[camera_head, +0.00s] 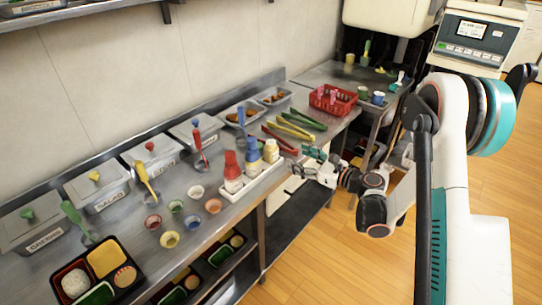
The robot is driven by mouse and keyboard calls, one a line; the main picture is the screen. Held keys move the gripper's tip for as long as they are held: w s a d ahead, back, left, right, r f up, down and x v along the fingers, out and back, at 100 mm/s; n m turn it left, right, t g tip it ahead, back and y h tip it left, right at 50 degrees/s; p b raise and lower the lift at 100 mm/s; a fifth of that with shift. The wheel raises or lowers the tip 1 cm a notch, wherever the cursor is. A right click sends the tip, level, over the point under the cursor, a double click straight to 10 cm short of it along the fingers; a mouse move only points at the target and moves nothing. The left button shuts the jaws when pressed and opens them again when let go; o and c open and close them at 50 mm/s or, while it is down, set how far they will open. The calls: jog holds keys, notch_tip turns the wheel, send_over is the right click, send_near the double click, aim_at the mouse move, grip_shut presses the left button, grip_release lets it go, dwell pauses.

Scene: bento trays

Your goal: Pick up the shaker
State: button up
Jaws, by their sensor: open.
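A white rack (263,182) on the steel counter holds several upright containers. A red-topped bottle (232,175) stands at its left end and a blue-topped bottle (252,158) in the middle. A short cream-coloured container (271,151), which looks like the shaker, stands at the right end. My gripper (306,162) is open, just right of the rack, with its fingers pointing left towards the cream container. A gap shows between them, and nothing is seen between the fingers.
Green, yellow and red tongs (290,131) lie behind the gripper. Small coloured bowls (192,222) stand left of the rack. Lidded steel bins line the wall. A red basket (333,100) is at the far right. Bento trays (97,275) are at the front left.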

aim_at(276, 150)
jog(key=shift+m+t+y, duration=0.3)
jog(key=shift+m+y, duration=0.1)
jog(key=shift+m, duration=0.4)
jog(key=w+a+f, duration=0.1)
jog(key=a, duration=0.1)
jog(key=w+a, duration=0.2)
jog(key=w+a+f, duration=0.1)
jog(key=a, duration=0.1)
jog(key=shift+w+f, duration=0.35)
jog(key=shift+w, duration=0.05)
jog(key=shift+b+x, duration=1.4)
jog(key=shift+x, duration=1.55)
jog(key=shift+r, duration=0.15)
jog(key=shift+d, duration=0.1)
jog(key=c, duration=1.2)
